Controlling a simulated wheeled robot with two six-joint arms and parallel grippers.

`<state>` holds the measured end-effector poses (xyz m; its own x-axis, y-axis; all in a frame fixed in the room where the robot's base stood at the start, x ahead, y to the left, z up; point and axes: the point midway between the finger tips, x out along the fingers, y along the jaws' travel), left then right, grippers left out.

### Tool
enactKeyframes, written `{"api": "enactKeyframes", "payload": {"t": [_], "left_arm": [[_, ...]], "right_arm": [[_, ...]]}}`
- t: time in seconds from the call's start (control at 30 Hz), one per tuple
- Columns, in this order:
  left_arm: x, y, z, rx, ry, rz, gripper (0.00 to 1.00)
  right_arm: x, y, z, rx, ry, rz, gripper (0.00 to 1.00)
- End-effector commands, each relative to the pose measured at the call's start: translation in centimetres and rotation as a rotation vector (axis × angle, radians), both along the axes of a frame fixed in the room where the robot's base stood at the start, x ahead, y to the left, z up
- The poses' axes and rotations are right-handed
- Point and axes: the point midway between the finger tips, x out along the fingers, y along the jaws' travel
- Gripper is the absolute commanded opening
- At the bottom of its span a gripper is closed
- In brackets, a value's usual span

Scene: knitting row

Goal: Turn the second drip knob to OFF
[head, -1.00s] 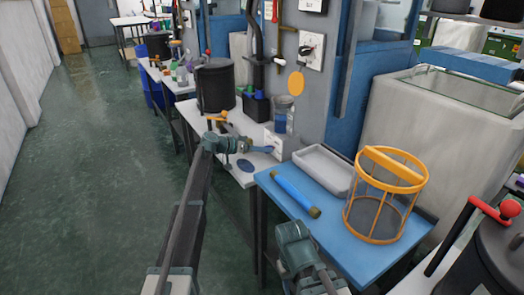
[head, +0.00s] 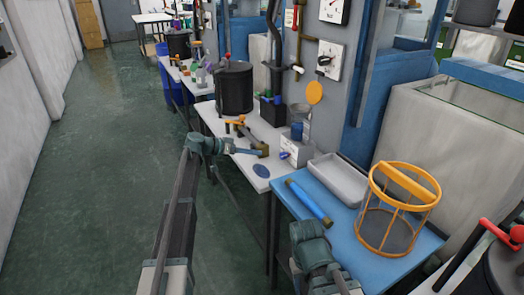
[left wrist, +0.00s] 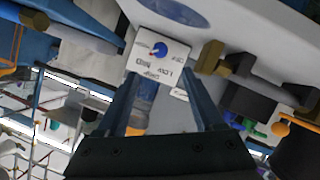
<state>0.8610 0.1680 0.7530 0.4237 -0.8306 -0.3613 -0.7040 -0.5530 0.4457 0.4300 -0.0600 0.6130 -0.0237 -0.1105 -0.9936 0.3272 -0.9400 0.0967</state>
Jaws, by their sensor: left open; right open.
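A small white box (head: 297,151) with a blue drip knob (head: 284,156) stands at the right edge of the white table. In the left wrist view the box face (left wrist: 176,40) shows the blue knob (left wrist: 161,48) and printed labels, turned and hard to read. A small red mark shows on the knob's left side. I cannot tell whether this is the second knob. My left gripper (head: 261,153) is open and empty, left of the box and apart from the knob. In the wrist view its fingers (left wrist: 160,76) frame the box. My right arm shows low in the head view; its fingers are hidden.
A brass fitting (head: 262,148) sits near my left fingers. A dark pot (head: 234,88) stands on the white table (head: 216,122). The blue table (head: 300,182) holds a blue rod (head: 308,201), a grey tray (head: 338,180) and an orange-rimmed basket (head: 401,210). Open floor lies to the left.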

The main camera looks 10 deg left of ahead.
Motion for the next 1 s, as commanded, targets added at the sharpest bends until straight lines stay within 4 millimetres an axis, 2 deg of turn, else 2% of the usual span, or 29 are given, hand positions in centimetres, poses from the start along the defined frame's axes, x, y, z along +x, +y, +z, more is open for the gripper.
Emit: {"api": "enactKeyframes", "payload": {"t": [0.2, 0.57, 0.8, 1.0], "left_arm": [[-0.6, 1.2, 0.5, 0.000, 0.000, 0.000, 0.69], [-0.8, 1.1, 0.5, 0.009, -0.015, 0.000, 0.69], [-2.9, -1.1, 0.7, 0.221, -0.327, 0.003, 0.69], [-3.4, -1.7, 0.8, 0.358, -0.496, -0.001, 0.69]], "right_arm": [[0.0, 0.0, 0.5, 0.001, 0.000, 0.000, 0.50], [0.0, 0.0, 0.6, 0.001, 0.000, 0.000, 0.50], [0.0, 0.0, 1.1, 0.002, 0.001, 0.000, 0.50], [0.0, 0.0, 1.2, 0.002, 0.001, 0.000, 0.50]]}}
